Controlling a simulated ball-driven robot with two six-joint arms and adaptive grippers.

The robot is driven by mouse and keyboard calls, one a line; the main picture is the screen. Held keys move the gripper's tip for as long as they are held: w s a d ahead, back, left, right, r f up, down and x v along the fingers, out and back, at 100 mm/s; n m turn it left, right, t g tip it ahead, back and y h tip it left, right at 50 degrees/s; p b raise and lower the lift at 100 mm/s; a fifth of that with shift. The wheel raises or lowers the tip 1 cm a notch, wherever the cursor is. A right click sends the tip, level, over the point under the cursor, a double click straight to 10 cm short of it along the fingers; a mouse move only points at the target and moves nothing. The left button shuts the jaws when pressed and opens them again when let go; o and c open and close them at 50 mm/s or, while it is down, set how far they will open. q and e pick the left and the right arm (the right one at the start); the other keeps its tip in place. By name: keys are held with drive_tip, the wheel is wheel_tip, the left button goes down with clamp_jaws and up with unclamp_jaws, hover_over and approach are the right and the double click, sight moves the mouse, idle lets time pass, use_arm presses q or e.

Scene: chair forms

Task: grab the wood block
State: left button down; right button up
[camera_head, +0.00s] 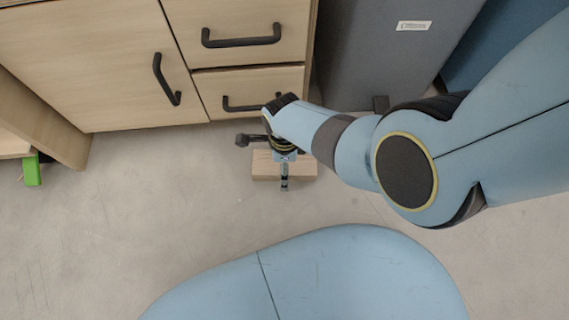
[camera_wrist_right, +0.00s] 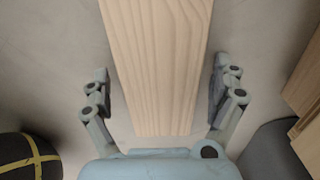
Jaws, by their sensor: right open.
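The wood block (camera_head: 264,166) is a pale, light-grained bar on the grey floor in front of the drawer cabinet. In the right wrist view the wood block (camera_wrist_right: 160,62) runs from the top edge down between the fingers. My right gripper (camera_head: 284,186) is over the block in the head view, hiding part of it. In the wrist view my right gripper (camera_wrist_right: 160,88) is open, with one finger on each side of the block and a visible gap on both sides. My left gripper is not in view.
A wooden cabinet (camera_head: 100,60) with black handles stands close behind the block. A dark grey box (camera_head: 375,45) stands to its right. A green item (camera_head: 32,170) is at the far left. The floor (camera_head: 130,220) left of the block is clear.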

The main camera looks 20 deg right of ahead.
drive_tip(key=c, duration=1.4)
drive_tip(key=shift+c, duration=0.2)
